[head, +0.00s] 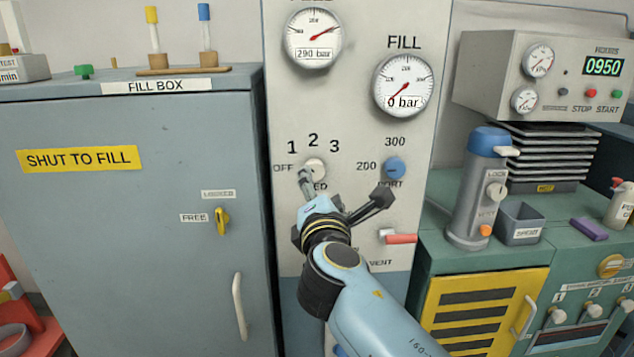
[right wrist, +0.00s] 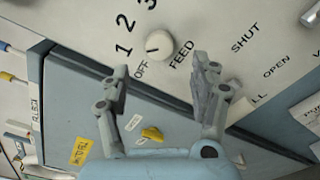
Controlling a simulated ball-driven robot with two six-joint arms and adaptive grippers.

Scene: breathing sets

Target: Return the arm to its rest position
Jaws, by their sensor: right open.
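My right arm (head: 370,315) reaches up from the bottom of the head view to the pale gauge panel (head: 352,118). My right gripper (head: 343,190) is open and empty in front of that panel. Its left finger partly overlaps the cream FEED knob (head: 316,168) in the head view. In the right wrist view the spread fingers (right wrist: 160,68) leave the FEED knob (right wrist: 159,45) visible beyond the gap between them, and nothing is held. A dark mark on the knob faces the OFF side. My left gripper is not in view.
A blue port knob (head: 394,168) and a red-ended vent lever (head: 400,239) sit close by my right gripper. The grey fill box (head: 130,250) stands left. A blue-capped cylinder (head: 481,190) and a small grey bin (head: 521,222) stand on the green bench right.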

